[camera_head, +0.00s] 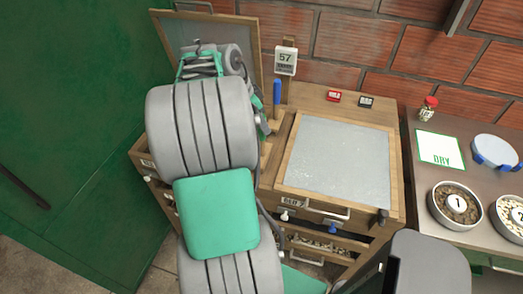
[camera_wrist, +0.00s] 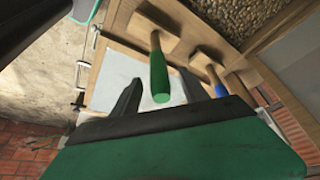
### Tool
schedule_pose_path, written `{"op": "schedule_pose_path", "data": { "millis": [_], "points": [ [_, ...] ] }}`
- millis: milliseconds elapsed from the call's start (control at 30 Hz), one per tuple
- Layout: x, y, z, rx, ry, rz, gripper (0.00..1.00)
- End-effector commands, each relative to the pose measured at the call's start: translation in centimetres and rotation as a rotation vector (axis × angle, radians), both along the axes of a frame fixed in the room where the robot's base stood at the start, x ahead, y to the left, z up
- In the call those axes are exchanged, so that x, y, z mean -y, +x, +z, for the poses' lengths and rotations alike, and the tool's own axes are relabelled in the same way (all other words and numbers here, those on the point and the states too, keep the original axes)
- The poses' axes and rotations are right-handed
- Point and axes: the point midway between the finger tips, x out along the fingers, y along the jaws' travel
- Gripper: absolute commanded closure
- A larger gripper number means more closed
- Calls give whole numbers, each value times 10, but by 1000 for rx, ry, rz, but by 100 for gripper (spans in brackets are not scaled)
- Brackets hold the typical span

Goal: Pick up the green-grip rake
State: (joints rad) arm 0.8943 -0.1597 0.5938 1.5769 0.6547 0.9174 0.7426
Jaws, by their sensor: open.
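The green-grip rake (camera_wrist: 158,78) shows in the wrist view, its green handle pointing toward the camera and its pale wooden end farther off. My gripper (camera_wrist: 164,77) is open, with one dark finger on each side of the green grip. I cannot tell whether either finger touches it. In the head view, my arm hides the green-grip rake and my gripper.
A blue-handled tool (camera_head: 277,92) stands just beside, and its blue grip (camera_wrist: 217,80) is close to the right finger in the wrist view. A wood-framed bench with a grey panel (camera_head: 338,160) stands right of my arm. Bowls (camera_head: 455,205) sit farther right.

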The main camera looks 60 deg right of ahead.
Motion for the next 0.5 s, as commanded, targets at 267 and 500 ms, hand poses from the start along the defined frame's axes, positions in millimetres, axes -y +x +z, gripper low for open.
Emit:
{"op": "schedule_pose_path", "data": {
  "millis": [267,500],
  "points": [
    [15,-12,-36,-1,0,2,48],
    [15,-12,-38,0,0,4,50]
  ]
}}
